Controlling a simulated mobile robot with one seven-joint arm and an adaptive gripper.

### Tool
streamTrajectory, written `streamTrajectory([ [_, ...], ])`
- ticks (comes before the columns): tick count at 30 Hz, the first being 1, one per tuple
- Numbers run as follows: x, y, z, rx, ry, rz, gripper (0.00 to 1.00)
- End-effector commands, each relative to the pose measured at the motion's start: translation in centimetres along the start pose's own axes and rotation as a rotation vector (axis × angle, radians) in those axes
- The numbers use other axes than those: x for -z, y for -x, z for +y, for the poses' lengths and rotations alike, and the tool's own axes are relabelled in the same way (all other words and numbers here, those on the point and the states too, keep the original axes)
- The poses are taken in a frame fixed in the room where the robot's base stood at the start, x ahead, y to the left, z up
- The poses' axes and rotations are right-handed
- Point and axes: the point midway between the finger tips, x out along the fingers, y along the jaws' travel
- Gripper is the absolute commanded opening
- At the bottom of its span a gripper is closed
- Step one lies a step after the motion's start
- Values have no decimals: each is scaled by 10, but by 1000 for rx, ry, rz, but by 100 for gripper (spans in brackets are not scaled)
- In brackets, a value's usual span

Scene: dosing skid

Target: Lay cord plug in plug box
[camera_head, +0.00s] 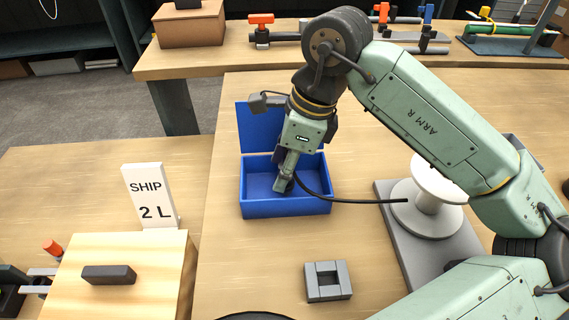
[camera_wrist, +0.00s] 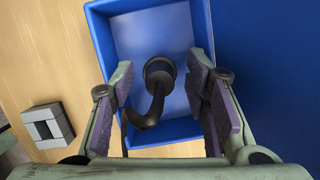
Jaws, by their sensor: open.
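The blue plug box (camera_head: 287,207) stands on the table with its lid raised at the back. It also shows in the wrist view (camera_wrist: 104,38). My gripper (camera_head: 283,186) reaches down into the box from above. In the wrist view my gripper (camera_wrist: 168,100) has its purple-padded fingers apart, with a gap on both sides of the plug. The dark round cord plug (camera_wrist: 159,70) lies inside the box between and beyond the fingertips. The black cord (camera_head: 360,200) runs from the box over its right wall to the white reel. In the head view the gripper hides the plug.
A white reel (camera_head: 430,190) stands on a grey plate to the right. A grey square block with an opening (camera_head: 327,281) lies in front of the box. A "SHIP 2 L" sign (camera_head: 150,196) and a wooden block with a dark bar (camera_head: 109,274) are at left. Valves (camera_head: 262,30) sit on the back bench.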

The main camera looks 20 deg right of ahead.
Motion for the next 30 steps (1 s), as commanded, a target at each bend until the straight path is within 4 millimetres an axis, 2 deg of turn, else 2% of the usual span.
streamTrajectory([
  [5,0,18,-1,3,-1,2,43],
  [12,-1,72,-1,3,-1,0,43],
  [18,-1,106,-1,2,-1,0,43],
  [24,-1,121,0,0,0,0,43],
  [30,-1,123,0,0,0,0,43],
])
